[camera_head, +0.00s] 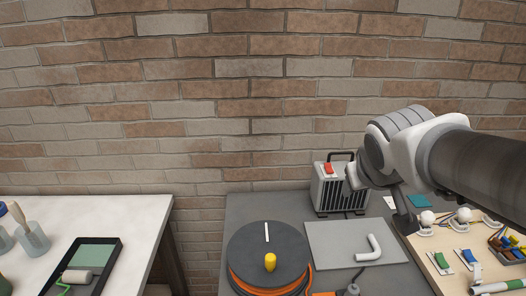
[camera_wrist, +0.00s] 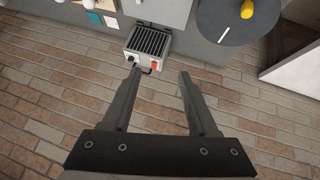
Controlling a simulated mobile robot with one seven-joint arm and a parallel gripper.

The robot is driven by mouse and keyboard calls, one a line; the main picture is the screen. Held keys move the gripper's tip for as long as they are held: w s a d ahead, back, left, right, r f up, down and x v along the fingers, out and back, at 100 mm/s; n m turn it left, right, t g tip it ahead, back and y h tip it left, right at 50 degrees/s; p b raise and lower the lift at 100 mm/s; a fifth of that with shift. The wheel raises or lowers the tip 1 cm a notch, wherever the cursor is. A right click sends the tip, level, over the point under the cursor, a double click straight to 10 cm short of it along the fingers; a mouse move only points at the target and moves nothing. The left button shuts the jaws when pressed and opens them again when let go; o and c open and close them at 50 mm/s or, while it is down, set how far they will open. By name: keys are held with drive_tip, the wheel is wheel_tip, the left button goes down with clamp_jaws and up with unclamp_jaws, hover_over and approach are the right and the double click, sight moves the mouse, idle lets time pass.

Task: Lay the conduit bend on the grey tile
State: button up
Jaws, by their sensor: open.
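The conduit bend (camera_head: 369,248), a pale L-shaped tube, lies on the right part of the grey tile (camera_head: 325,236). The tile is a flat light-grey square on the darker table; part of it shows at the top of the wrist view (camera_wrist: 168,11), where I cannot make out the bend. My gripper (camera_wrist: 158,73) is open, with nothing between its fingers. In the head view it is above the table, to the right of and behind the bend, apart from it.
A small heater (camera_head: 331,190) stands behind the tile. A cable reel (camera_head: 252,255) with a yellow knob is to its left. A wiring board (camera_head: 440,262) with lamps and switches is at right. A white table (camera_head: 130,222) stands at far left, across a gap. A brick wall is behind.

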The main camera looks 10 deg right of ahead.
drive_tip(key=s+a+f+g+y, duration=0.2)
drive_tip(key=s+a+f+y, duration=0.1)
drive_tip(key=s+a, duration=0.6)
drive_tip(key=s+f, duration=0.1)
drive_tip(key=s, duration=0.1)
drive_tip(key=shift+s+a, duration=0.3)
drive_tip(key=shift+s, duration=0.05)
drive_tip(key=shift+f+b, duration=1.1)
drive_tip(key=shift+b, duration=0.05)
